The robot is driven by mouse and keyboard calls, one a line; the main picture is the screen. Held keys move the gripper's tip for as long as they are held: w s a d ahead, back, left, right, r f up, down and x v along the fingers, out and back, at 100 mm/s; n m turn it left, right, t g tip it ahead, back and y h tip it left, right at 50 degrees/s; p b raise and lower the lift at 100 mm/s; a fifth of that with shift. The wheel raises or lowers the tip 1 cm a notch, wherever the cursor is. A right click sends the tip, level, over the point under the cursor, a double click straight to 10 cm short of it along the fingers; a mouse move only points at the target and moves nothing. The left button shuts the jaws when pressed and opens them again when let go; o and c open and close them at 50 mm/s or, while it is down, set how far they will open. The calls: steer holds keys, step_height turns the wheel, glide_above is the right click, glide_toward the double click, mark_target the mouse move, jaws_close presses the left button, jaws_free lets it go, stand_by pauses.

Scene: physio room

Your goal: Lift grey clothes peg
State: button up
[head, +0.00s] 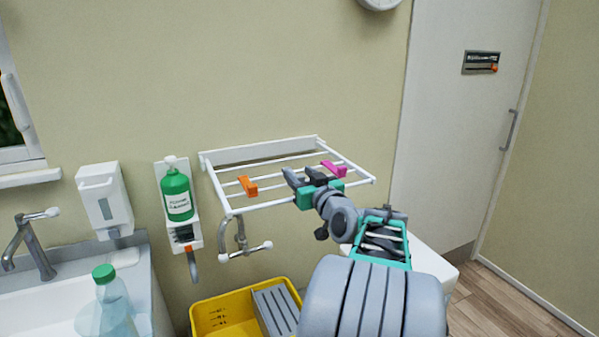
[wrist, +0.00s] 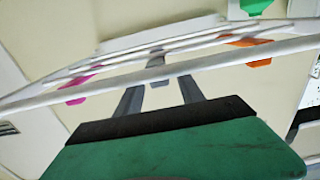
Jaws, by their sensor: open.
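The grey clothes peg (wrist: 156,64) sits on a rod of the white drying rack (head: 262,207), which is fixed to the wall. In the wrist view the peg lies ahead of my gripper (wrist: 161,86), roughly between its two spread grey fingers, with no visible contact. My gripper is open and also shows in the head view (head: 302,173), over the rack's front part. There I cannot clearly tell the grey peg from the fingers.
An orange peg (head: 248,186) and a pink peg (head: 333,169) sit on the rack to either side. A green bottle (head: 176,192) hangs in a wall holder at left. A yellow bin (head: 222,316) stands below, near a sink (head: 62,300) with a clear bottle (head: 113,303).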

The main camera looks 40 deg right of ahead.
steer(key=shift+c, duration=0.4)
jaws_close()
stand_by(1.0)
